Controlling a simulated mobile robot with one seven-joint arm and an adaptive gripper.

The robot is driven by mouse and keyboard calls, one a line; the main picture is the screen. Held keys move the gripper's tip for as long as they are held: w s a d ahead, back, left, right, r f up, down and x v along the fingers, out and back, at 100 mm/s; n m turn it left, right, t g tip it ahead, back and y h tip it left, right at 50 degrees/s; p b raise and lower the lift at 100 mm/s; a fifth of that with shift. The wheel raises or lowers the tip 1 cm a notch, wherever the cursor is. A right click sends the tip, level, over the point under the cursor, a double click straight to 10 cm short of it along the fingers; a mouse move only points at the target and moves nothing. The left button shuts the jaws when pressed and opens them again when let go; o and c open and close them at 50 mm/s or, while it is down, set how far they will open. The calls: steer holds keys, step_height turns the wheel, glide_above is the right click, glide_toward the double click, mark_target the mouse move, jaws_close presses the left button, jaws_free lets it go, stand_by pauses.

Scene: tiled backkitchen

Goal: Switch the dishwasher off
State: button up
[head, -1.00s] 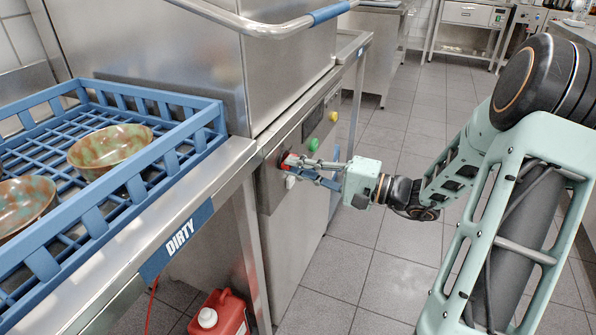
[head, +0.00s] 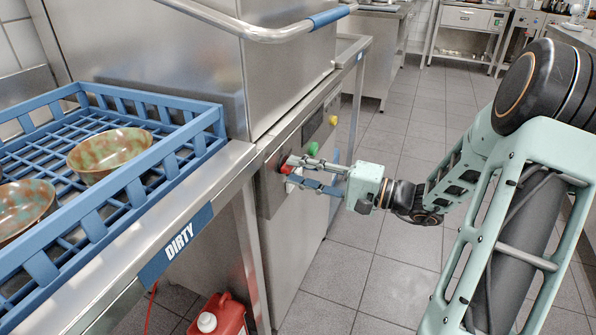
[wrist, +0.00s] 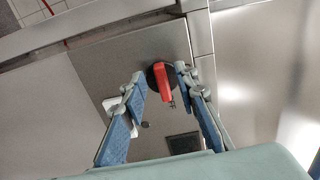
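The dishwasher (head: 285,75) is a steel hood machine with a control panel on its front. A red rotary switch on a round black base (wrist: 162,82) is on that panel; in the head view its red part (head: 286,169) is mostly hidden by my fingers. My gripper (head: 288,172) is at the panel with its fingers spread. In the wrist view the red handle lies between the fingertips, with visible gaps on both sides.
Green (head: 313,149) and yellow (head: 334,120) buttons sit farther along the panel. A blue rack (head: 205,112) with patterned bowls (head: 108,153) stands on the DIRTY counter at left. A red canister (head: 222,318) is below. The floor at right is clear.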

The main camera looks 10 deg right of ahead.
steer(key=v, duration=1.1)
steer(key=shift+d+r, duration=0.1)
